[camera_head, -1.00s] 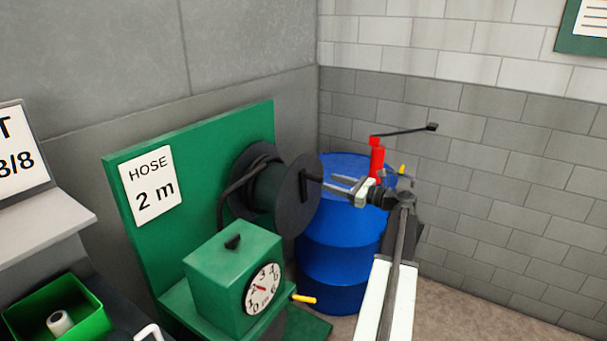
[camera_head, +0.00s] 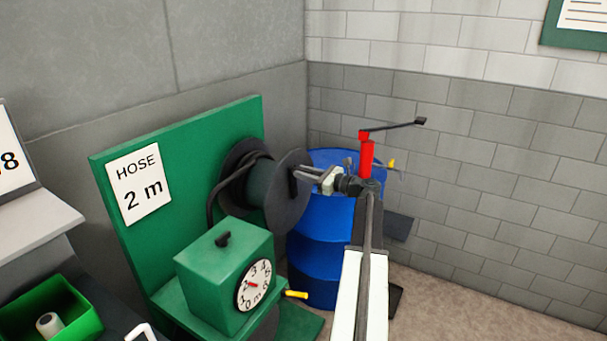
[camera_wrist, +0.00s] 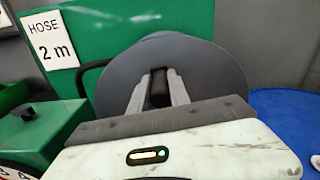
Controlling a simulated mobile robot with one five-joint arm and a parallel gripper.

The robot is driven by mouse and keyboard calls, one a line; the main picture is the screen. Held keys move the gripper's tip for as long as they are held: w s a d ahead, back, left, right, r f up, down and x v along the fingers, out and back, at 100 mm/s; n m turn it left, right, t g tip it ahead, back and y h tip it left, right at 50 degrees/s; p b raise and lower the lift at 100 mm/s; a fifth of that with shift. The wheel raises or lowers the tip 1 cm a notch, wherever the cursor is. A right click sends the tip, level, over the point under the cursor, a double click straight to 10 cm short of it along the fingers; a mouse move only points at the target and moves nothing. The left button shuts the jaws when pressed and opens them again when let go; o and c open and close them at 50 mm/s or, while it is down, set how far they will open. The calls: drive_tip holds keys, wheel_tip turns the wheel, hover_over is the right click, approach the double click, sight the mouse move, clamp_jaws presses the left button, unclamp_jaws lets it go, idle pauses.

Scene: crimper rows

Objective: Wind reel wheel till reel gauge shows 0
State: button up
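The hose reel wheel (camera_head: 285,195) is a dark grey disc on a green board, with a dark crank knob (camera_head: 292,181) standing out from its face. My gripper (camera_head: 304,173) is at this knob. In the wrist view, its two fingers lie on either side of the knob (camera_wrist: 159,88), which fills most of the space between them. I cannot tell whether they press on it. The reel gauge (camera_head: 254,285) is a white dial on a green box; its red needle points up and left, short of the 2. The dial is mostly cut off in the wrist view.
A blue drum (camera_head: 318,258) stands behind the reel. A red pump-like tool (camera_head: 366,160) with a black lever rises behind my arm. A sign (camera_head: 139,184) reads HOSE 2 m. A green bin (camera_head: 82,318) is at lower left.

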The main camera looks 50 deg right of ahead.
clamp_jaws()
idle(1.1)
drive_tip(key=shift+a, duration=0.15)
